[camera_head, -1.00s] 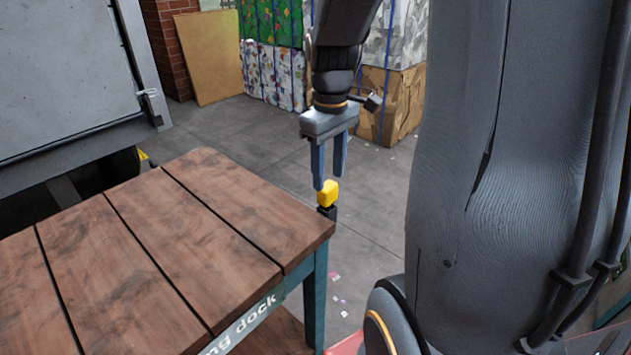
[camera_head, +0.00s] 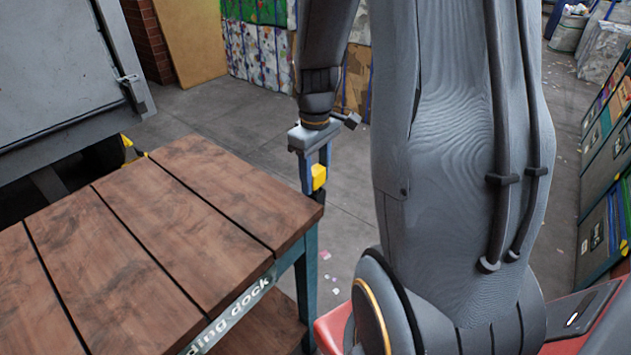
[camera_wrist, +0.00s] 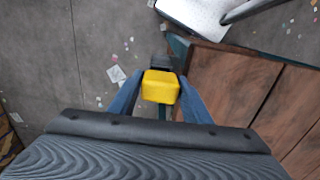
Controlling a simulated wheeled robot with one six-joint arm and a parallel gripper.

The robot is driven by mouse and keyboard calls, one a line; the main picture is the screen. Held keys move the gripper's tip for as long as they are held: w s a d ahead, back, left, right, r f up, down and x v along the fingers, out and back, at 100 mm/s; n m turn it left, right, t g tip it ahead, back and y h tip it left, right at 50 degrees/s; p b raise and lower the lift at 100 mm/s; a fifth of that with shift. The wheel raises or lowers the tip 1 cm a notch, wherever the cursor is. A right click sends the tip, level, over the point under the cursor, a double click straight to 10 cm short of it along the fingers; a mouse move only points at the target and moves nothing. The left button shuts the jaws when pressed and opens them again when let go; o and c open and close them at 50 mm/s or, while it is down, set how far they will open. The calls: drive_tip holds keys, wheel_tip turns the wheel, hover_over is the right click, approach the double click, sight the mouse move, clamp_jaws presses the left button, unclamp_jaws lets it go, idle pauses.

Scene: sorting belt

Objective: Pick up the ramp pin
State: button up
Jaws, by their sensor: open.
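The ramp pin shows as a yellow block-shaped head (camera_head: 319,177) at the far right corner of the wooden table. In the wrist view its yellow head (camera_wrist: 160,87) sits between the two blue fingers, with a dark part (camera_wrist: 160,62) just beyond it. My gripper (camera_head: 316,184) points down over the pin. The wrist view also shows my gripper (camera_wrist: 158,98) open, one finger on each side of the yellow head. I cannot tell whether the fingers touch it. The pin's lower part is hidden in the head view.
The plank-topped table (camera_head: 130,235), lettered on its front edge, stands at the left, close beside my gripper. A grey metal container (camera_head: 60,70) stands behind it. Wrapped bales (camera_head: 255,50) and a tan board (camera_head: 188,40) are at the back. Grey floor (camera_head: 225,120) between is mostly clear.

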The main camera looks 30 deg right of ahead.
drive_tip(key=c, duration=0.9)
drive_tip(key=shift+r, duration=0.15)
wheel_tip(320, 180, up, 18)
drive_tip(key=b, duration=0.3)
wheel_tip(320, 180, up, 12)
drive_tip(key=p, duration=1.1)
drive_tip(key=shift+p, duration=0.4)
